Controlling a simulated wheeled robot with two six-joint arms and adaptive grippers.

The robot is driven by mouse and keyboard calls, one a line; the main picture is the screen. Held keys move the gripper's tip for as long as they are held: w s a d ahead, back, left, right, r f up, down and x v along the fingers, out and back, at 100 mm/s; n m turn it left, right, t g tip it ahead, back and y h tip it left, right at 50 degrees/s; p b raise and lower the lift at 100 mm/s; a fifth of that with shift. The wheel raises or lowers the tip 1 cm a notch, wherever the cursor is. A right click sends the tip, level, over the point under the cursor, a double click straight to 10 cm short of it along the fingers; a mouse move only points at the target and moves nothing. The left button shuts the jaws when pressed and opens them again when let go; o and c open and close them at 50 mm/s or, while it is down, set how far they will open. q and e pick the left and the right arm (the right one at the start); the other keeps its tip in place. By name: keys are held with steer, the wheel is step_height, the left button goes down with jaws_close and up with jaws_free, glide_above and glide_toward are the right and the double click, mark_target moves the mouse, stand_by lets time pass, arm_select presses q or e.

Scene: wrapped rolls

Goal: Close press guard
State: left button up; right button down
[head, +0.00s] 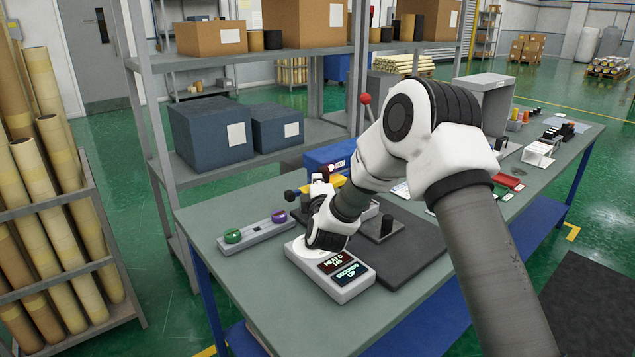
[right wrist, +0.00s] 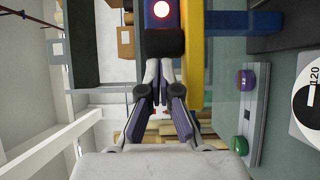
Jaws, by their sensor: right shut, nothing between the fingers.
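The blue press (head: 325,156) stands on the bench, with a yellow bar (head: 334,181) at its front that looks like part of the guard. In the right wrist view the yellow bar (right wrist: 190,55) runs beside a black block (right wrist: 163,42) under a lit red lamp (right wrist: 161,10). My right gripper (head: 319,183) is at the press front, shut and empty. In the right wrist view its fingertips (right wrist: 165,72) meet close to the black block; I cannot tell whether they touch it. My wrist hides part of the press. My left gripper is out of view.
A control box (head: 335,279) with two displays and a dial (right wrist: 309,103) sits at the bench front. A strip with a green button (head: 232,236) and a purple button (head: 279,216) lies left of it. A dark mat (head: 410,262) lies right. Grey shelving (head: 160,150) stands behind.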

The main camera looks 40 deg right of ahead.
steer(key=w+d+p, duration=0.1)
steer(key=d+p, duration=0.4)
steer(key=d, duration=1)
steer(key=shift+d+r, duration=0.15)
steer(key=shift+d, duration=0.15)
steer(key=shift+w, duration=0.1)
